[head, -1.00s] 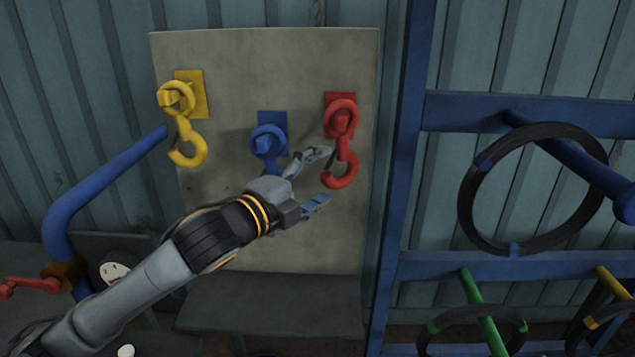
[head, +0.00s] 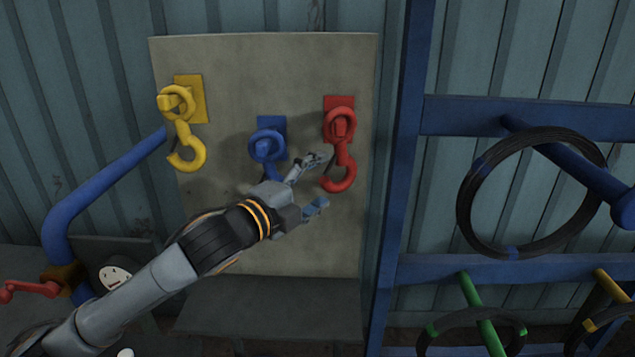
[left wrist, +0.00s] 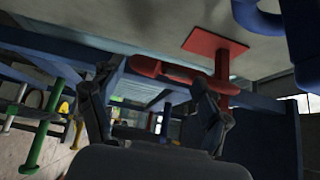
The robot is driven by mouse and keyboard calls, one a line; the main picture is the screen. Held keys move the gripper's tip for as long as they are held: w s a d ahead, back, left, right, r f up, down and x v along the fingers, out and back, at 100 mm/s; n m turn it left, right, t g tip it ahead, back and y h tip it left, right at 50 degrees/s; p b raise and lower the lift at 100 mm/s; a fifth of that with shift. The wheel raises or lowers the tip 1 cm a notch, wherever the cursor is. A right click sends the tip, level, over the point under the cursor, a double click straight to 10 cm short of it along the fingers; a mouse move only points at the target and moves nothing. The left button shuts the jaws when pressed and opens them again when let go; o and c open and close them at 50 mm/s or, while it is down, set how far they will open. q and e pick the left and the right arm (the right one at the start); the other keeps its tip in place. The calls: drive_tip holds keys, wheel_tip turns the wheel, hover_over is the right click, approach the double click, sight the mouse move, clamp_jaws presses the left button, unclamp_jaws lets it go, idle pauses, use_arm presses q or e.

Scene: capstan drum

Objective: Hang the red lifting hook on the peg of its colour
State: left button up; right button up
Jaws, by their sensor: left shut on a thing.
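The red lifting hook (head: 341,180) hangs upright at the right of the grey board, its ring around the red peg (head: 340,128) in front of the red plate (head: 338,102). The left wrist view shows the red hook (left wrist: 160,72) across the fingertips of my left gripper (left wrist: 155,92), with the red plate (left wrist: 214,44) behind. The fingers stand wide apart around it. My right gripper is in neither view.
A blue hook (head: 267,146) hangs just left of my gripper, partly hidden by it. A yellow hook (head: 185,150) hangs at the board's left. A blue rack (head: 393,200) with black coils (head: 468,205) stands to the right. A bent blue pipe (head: 100,190) is at left.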

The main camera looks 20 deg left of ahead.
use_arm(q)
drive_tip(key=shift+r, duration=0.15)
drive_tip(key=o, duration=1.8)
drive_tip(key=shift+f, duration=0.2)
drive_tip(key=shift+v, duration=3.8)
